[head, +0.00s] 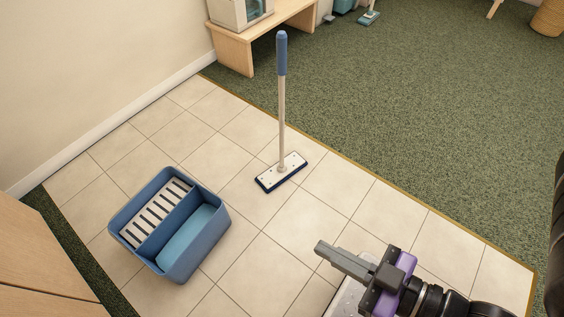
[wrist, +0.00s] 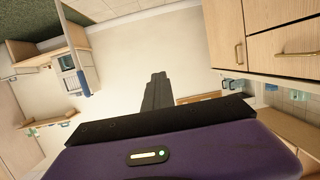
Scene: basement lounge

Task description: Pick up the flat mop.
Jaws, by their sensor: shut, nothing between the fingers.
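The flat mop (head: 282,110) stands upright on the tiled floor in the head view. It has a blue grip at the top, a pale pole and a flat white head with a dark blue edge. My gripper (head: 320,247) is at the lower right of the head view, apart from the mop and pointing left. Its fingers are together with nothing between them.
A blue two-part bucket (head: 205,240) with a slatted white insert and water stands left of the mop. A wooden bench (head: 232,48) is against the wall behind. Wooden cabinets (head: 40,260) fill the lower left. Bare tiles lie between my gripper and the mop; green carpet (head: 400,110) lies beyond.

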